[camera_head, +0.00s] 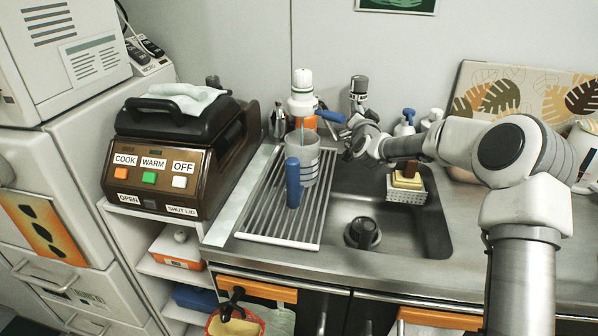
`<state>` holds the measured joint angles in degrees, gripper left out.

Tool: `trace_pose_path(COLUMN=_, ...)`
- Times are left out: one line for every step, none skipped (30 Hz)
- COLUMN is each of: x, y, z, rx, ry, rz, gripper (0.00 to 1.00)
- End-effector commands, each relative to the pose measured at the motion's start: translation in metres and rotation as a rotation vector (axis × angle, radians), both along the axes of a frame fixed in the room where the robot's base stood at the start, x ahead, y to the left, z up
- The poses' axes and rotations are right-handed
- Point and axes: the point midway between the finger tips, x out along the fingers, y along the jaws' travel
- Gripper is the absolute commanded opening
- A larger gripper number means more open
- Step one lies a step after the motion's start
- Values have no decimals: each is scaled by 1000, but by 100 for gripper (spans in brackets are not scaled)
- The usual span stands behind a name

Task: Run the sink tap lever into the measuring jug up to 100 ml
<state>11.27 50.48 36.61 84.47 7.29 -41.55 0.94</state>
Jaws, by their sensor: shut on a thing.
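The measuring jug (305,165) is a clear grey cup with a thick blue handle (293,182) facing me. It appears to stand upright at the right side of the drying rack. Above it is a white fitting (302,80) with an orange part below, and a thin pale streak runs down towards the jug's mouth; I cannot tell for sure that it is water. A blue lever (331,116) sticks out to the right of the fitting. My gripper (350,138) is at the lever's right end and seems shut on it; its fingertips are small and partly hidden. The jug's level is not readable.
The ribbed drying rack (262,222) lies left of the sink basin (420,235), which has a dark drain (362,233). A chrome post (358,88) stands behind my gripper. A basket with a sponge (407,182) sits at the basin's right. A brown cooker (160,165) stands left.

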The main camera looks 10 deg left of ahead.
Motion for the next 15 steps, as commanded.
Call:
trace_pose_path(x=0, y=3, z=8, rx=1, ry=-14, rz=3, gripper=0)
trace_pose_path(x=0, y=3, z=8, rx=1, ry=-14, rz=3, gripper=0)
trace_pose_path(x=0, y=3, z=8, rx=1, ry=-14, rz=3, gripper=0)
trace_pose_path(x=0, y=3, z=8, rx=1, ry=-14, rz=3, gripper=0)
trace_pose_path(x=0, y=3, z=8, rx=1, ry=-14, rz=3, gripper=0)
trace_pose_path(x=0, y=3, z=8, rx=1, ry=-14, rz=3, gripper=0)
trace_pose_path(x=0, y=3, z=8, rx=1, ry=-14, rz=3, gripper=0)
trace_pose_path(x=0, y=3, z=8, rx=1, ry=-14, rz=3, gripper=0)
trace_pose_path(x=0, y=2, z=7, rx=1, ry=-14, rz=4, gripper=0)
trace_pose_path(x=1, y=2, z=7, rx=2, ry=-14, rz=7, gripper=0)
trace_pose_path(x=1, y=2, z=6, rx=2, ry=-14, rz=11, gripper=0)
trace_pose_path(x=1, y=1, z=5, rx=3, ry=-15, rz=19, gripper=0)
trace_pose_path(x=1, y=1, z=5, rx=4, ry=-17, rz=27, gripper=0)
trace_pose_path(x=1, y=0, z=5, rx=4, ry=-17, rz=34, gripper=0)
trace_pose_path(x=2, y=0, z=5, rx=5, ry=-17, rz=46, gripper=0)
